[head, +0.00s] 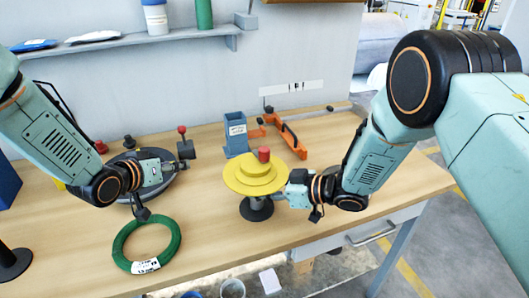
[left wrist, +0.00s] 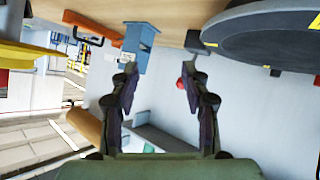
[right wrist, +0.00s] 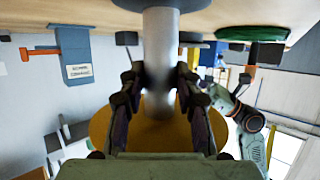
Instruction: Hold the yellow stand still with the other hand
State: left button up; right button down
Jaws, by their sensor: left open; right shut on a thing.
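The yellow stand (head: 240,182) stands upright on the table, with stepped yellow discs, a red knob on top and a dark round base. My right gripper (head: 275,195) comes from the right below the discs. In the right wrist view its fingers (right wrist: 160,85) are shut on the stand's grey post (right wrist: 160,50), with the yellow disc (right wrist: 100,130) behind. My left gripper (head: 168,165) is over the dark round plate, left of the stand and apart from it. In the left wrist view its fingers (left wrist: 160,85) are apart with nothing between them.
A green coil (head: 122,245) with a white label lies at the table's front left. Behind the stand are a blue-grey box (head: 236,135) and an orange tool (head: 292,138). The dark round plate (head: 180,163) lies at the left. The wooden table is clear between coil and stand.

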pick_arm(q)
jog(key=d+r+m+h, duration=0.3)
jog(key=d+m+h, duration=0.3)
jog(key=d, duration=0.1)
jog(key=m+g+h, duration=0.4)
jog(key=m+h, duration=0.2)
jog(key=m, duration=0.1)
send_near(265, 152)
jog(key=x, duration=0.7)
jog(key=w+f+x, duration=0.1)
jog(key=x, duration=0.2)
grip_shut()
